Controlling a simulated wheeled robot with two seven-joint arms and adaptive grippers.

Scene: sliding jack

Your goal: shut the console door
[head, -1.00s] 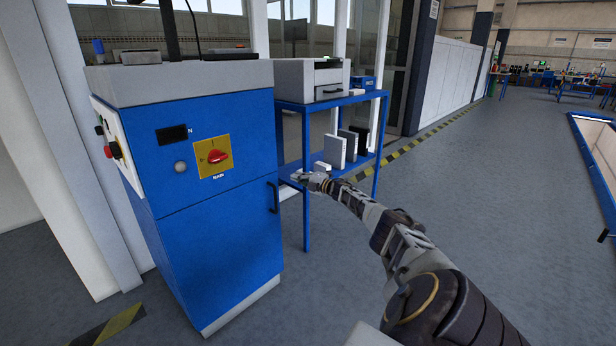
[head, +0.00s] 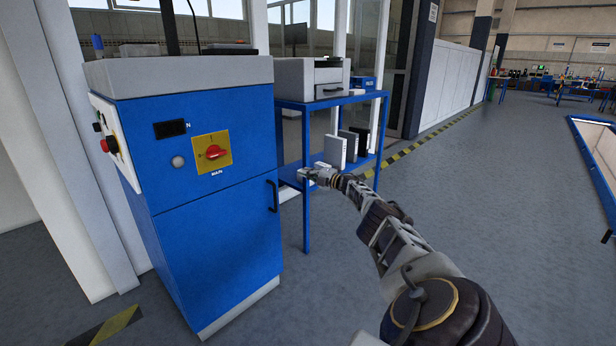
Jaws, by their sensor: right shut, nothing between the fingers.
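The blue console (head: 150,102) stands at the left in the head view. Its lower door (head: 218,248) has a dark vertical handle (head: 272,196) near its right edge. The door looks flush with the console front, with a thin seam along its top. My right gripper (head: 304,174) is shut and empty. It appears to the right of the handle, apart from it in the picture, in front of the blue shelf table's lower shelf. My left gripper is not in view.
A blue shelf table (head: 306,220) with a printer-like box (head: 308,78) on top and binders (head: 336,152) below stands right of the console. A red rotary switch (head: 215,152) is above the door. Open grey floor (head: 480,210) lies to the right.

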